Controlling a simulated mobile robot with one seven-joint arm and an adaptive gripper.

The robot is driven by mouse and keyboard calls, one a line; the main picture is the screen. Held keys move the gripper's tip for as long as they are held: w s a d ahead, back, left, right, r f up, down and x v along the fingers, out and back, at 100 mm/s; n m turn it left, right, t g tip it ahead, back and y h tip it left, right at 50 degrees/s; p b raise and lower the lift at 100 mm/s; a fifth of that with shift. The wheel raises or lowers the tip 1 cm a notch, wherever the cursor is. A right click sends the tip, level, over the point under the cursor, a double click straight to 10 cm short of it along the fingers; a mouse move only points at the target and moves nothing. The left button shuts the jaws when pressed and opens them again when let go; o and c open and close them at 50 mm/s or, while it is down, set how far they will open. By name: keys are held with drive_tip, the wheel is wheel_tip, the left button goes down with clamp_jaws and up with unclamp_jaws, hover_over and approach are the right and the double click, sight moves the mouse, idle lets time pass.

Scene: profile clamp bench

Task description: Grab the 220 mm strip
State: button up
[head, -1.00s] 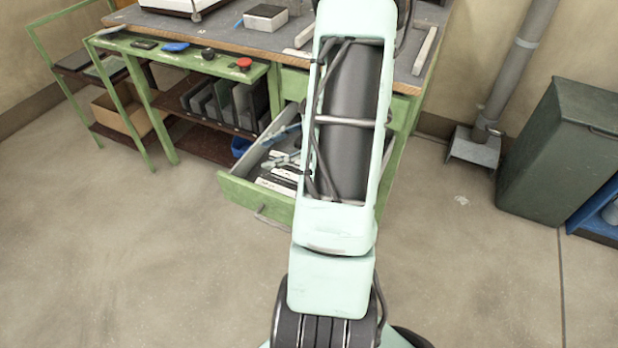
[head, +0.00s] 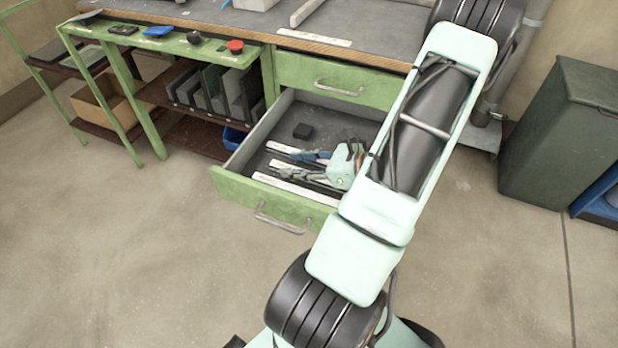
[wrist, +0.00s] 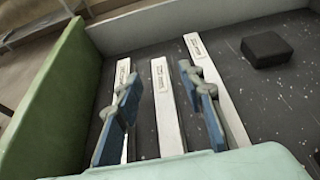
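Three pale strips lie side by side in the open drawer (head: 268,199): a front strip (head: 290,189), a middle strip (head: 290,167) and a back strip (head: 283,147). The wrist view shows them as left (wrist: 116,90), middle (wrist: 165,110) and right (wrist: 213,78). Each has a small printed label, too small to read, so I cannot tell which is the 220 mm one. My gripper (head: 288,165) is in or just above the drawer with its fingers apart. In the wrist view, its blue-padded fingers (wrist: 160,100) stand either side of the middle strip, with nothing held. My arm hides the drawer's right end.
A black block (head: 303,131) lies at the back of the drawer; it also shows in the wrist view (wrist: 266,49). The green drawer front and grey side walls enclose the strips. Another pale strip (head: 314,39) lies on the bench top above.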

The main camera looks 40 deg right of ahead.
sight(282, 166)
drive_tip(key=x, duration=0.3)
drive_tip(key=shift+w+a+f+b, duration=0.15)
drive_tip(key=shift+f+b, duration=0.2)
drive_tip(key=shift+b, duration=0.05)
clamp_jaws()
